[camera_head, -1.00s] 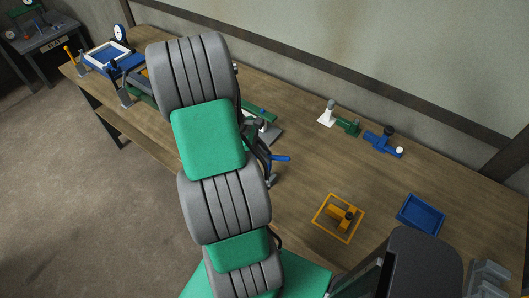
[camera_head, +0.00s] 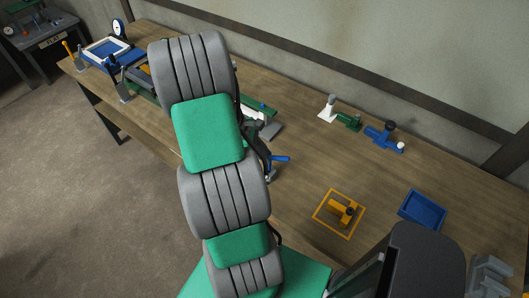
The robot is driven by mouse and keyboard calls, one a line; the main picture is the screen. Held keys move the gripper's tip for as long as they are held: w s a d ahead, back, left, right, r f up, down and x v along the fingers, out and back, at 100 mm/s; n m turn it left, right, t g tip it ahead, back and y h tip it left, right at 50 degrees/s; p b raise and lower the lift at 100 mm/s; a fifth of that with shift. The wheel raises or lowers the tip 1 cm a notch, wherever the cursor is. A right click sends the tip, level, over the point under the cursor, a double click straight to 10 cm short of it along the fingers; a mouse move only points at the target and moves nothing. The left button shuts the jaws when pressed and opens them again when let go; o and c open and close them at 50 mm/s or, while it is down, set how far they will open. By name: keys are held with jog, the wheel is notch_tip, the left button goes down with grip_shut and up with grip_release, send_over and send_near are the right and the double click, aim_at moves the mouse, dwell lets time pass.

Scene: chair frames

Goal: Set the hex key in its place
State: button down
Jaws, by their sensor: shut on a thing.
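I cannot make out the hex key or its place in the head view.
The wooden bench (camera_head: 310,155) runs diagonally. An orange square frame with a block (camera_head: 338,213) and a blue tray (camera_head: 422,210) lie at the right. White, green and blue fixtures (camera_head: 384,137) stand at the back. A blue-framed tray (camera_head: 112,50) is at far left.

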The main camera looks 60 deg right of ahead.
jog(key=c, duration=1.3)
grip_release()
jog(key=shift+f, duration=0.1)
jog(key=b+v, duration=0.1)
jog(key=v, duration=0.6)
jog(key=shift+w+a+r, duration=0.1)
jog(key=shift+w+r, duration=0.1)
jog(key=shift+r, duration=0.15)
